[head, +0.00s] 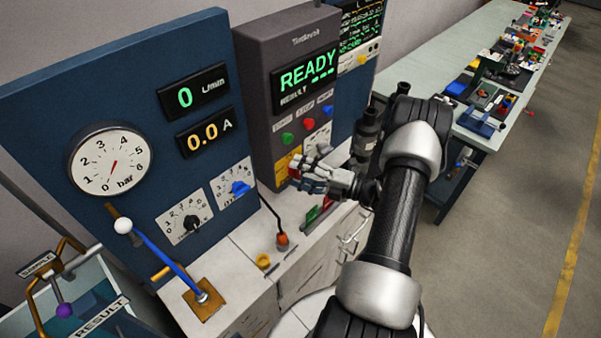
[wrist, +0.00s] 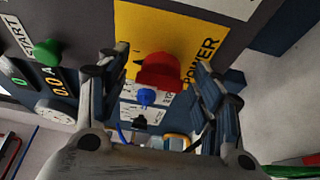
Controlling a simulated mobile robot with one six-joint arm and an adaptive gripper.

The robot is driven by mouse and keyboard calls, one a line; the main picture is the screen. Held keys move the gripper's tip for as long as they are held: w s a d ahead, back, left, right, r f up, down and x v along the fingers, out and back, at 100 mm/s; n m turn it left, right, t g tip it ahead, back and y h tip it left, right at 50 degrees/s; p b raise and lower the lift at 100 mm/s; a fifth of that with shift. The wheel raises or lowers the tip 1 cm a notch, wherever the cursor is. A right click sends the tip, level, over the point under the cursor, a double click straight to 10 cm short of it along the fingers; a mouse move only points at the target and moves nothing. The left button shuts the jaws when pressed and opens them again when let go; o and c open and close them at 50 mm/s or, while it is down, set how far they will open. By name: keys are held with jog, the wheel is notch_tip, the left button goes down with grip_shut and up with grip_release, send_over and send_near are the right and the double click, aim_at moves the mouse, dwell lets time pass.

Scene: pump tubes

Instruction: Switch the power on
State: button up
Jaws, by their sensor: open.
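The yellow POWER plate (head: 281,173) is low on the dark grey tester housing, partly hidden by my gripper in the head view. In the wrist view the yellow plate (wrist: 205,35) carries a red knob (wrist: 158,70) beside the word POWER. My gripper (head: 304,168) is at the front of this plate. In the wrist view my gripper (wrist: 161,62) is open, with one finger on each side of the red knob. I cannot tell whether the fingers touch it. The tester display (head: 307,78) reads READY, with dashes after RESULT.
Green (head: 288,138), red (head: 309,124) and blue (head: 327,110) buttons sit just above my gripper. The blue panel (head: 60,115) with gauge and dials is at left. A lever (head: 165,258) rises from the bench (head: 243,290). Open floor lies at right.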

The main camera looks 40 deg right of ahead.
jog(key=v, duration=1.2)
jog(key=w+a+r+n+g+y+b, duration=0.1)
jog(key=a+r+n+g, duration=0.3)
jog(key=a+n, duration=0.3)
jog(key=w+a+r+n+g+y, duration=0.1)
jog(key=a+r+n+g, duration=0.4)
jog(key=a+n, duration=0.3)
jog(key=w+a+r+n+g+y+b, duration=0.1)
jog(key=w+a+r+n+g, duration=0.1)
jog(key=a+r+n+g, duration=0.35)
jog(key=s+a+r+n+t+h+b, duration=0.1)
jog(key=s+a+n+h, duration=0.4)
jog(key=n, duration=0.9)
jog(key=s+a+r+n+t+h+b, duration=0.2)
jog(key=s+a+n+h, duration=0.4)
jog(key=n, duration=0.8)
jog(key=s+a+r, duration=0.1)
jog(key=s, duration=0.1)
jog(key=shift+s+a+b, duration=0.2)
jog(key=shift+s+b, duration=0.1)
